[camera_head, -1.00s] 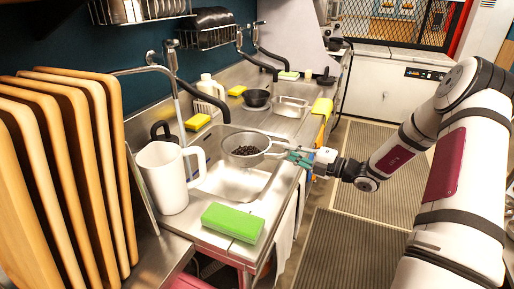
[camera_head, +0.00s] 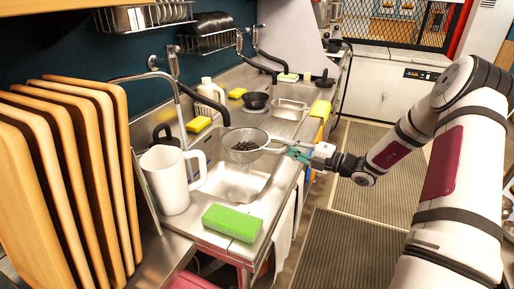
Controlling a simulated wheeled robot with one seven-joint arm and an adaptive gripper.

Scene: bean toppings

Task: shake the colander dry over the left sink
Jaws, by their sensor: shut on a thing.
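The colander (camera_head: 263,152) is a round grey metal bowl with dark beans (camera_head: 244,146) inside. It is held in the air above the left sink (camera_head: 236,184), over the sink's far part, and looks about level. My gripper (camera_head: 294,151) comes from the right and is shut on the colander's right side, by its handle. The fingertips are small and partly hidden there. I cannot make out any water dripping from the colander.
A white pitcher (camera_head: 169,180) stands left of the left sink, and a green sponge block (camera_head: 232,222) lies at the near counter edge. A black faucet hose (camera_head: 206,101) hangs behind the colander. A dark bowl (camera_head: 255,101) and second basin (camera_head: 291,109) are farther back. Cutting boards (camera_head: 66,170) fill the left.

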